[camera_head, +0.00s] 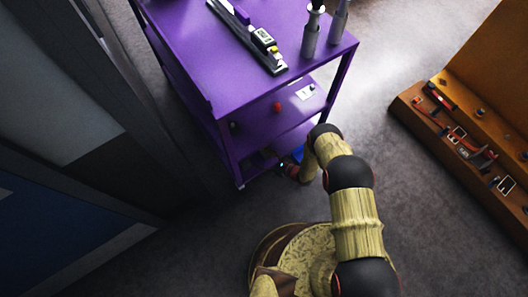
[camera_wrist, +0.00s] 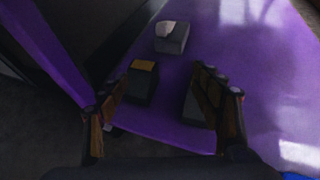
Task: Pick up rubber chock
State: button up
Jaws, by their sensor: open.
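In the wrist view, my gripper (camera_wrist: 160,80) is open and empty, its fingers spread over a purple shelf (camera_wrist: 165,131). A dark block with an orange-yellow top (camera_wrist: 143,82) lies between the fingers, closer to the left one. A second dark block (camera_wrist: 193,107) lies beside the right finger and is partly covered by it. Either could be the rubber chock; I cannot tell which. In the head view, my arm reaches down to the low shelf of the purple cart (camera_head: 222,80). The blocks cannot be made out there.
A grey box with a white piece on top (camera_wrist: 171,40) stands farther back on the shelf. A cart post (camera_wrist: 45,45) rises at left. In the head view, tools and bottles (camera_head: 311,38) stand on the cart top. An orange-brown bench with tools (camera_head: 440,128) is at right.

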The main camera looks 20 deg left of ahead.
jog(key=w+d+f+m+t, duration=0.1)
jog(key=d+f, duration=0.1)
jog(key=w+d+f+m+t+h, duration=0.1)
jog(key=w+f+m+t, duration=0.1)
jog(key=shift+w+d+f+h, duration=0.15)
jog(key=shift+w+d+h, duration=0.15)
jog(key=shift+d, duration=0.1)
jog(key=shift+w+f+t, duration=0.2)
jog(key=shift+t, duration=0.3)
jog(key=b+x, duration=0.2)
jog(key=x, duration=0.1)
jog(key=b+x, duration=0.1)
jog(key=x, duration=0.3)
jog(key=shift+w+f+b, duration=0.1)
jog(key=shift+f+b, duration=0.2)
jog(key=shift+b, duration=0.1)
jog(key=shift+r, duration=0.1)
jog(key=shift+c, duration=1.2)
jog(key=c, duration=1.1)
jog(key=shift+c, duration=0.6)
